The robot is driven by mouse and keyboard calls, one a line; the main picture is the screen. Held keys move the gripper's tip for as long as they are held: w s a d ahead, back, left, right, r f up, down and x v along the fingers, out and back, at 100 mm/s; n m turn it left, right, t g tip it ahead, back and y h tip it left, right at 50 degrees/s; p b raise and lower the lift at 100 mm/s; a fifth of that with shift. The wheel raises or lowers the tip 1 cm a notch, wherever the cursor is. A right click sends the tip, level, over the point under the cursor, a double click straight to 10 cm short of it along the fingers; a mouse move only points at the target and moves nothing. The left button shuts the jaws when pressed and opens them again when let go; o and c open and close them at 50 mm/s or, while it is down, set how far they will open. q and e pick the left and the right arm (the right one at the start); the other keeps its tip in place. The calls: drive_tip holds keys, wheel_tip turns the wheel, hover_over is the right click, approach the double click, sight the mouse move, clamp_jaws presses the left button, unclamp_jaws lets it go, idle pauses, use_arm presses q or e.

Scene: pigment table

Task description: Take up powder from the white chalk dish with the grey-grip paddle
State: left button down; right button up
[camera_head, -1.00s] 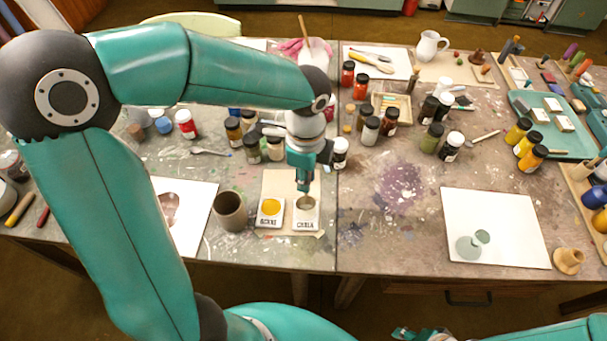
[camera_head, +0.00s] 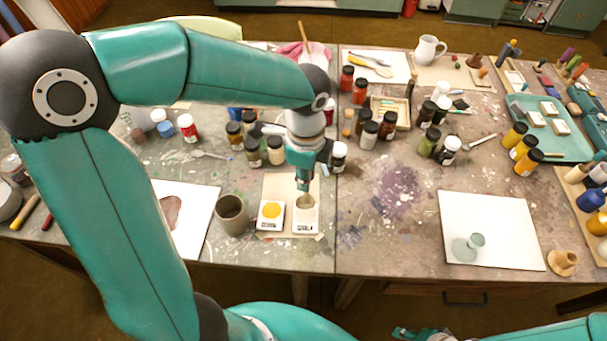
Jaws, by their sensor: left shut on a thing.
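The white chalk dish (camera_head: 306,226) is the right one of two small white labelled dishes on a beige board (camera_head: 287,185); its label is too blurred to read. My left gripper (camera_head: 303,184) points straight down over this dish and is shut on the grey-grip paddle. The grip is hidden in the fingers. The paddle's lower end (camera_head: 305,201) shows as a small pale shape at the dish's bowl. Whether it touches the powder, or carries any, I cannot tell. My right gripper (camera_head: 412,333) shows only in part at the bottom edge; its fingers are unclear.
The dish of yellow powder (camera_head: 271,211) stands close on the left, with a brown cup (camera_head: 232,214) beyond it. Several jars (camera_head: 275,150) stand behind my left gripper. A white sheet (camera_head: 497,220) with a grey-green item lies right. The table between is clear.

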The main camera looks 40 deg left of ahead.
use_arm(q)
drive_tip(key=shift+r+p, duration=1.75)
drive_tip(key=shift+r, duration=0.65)
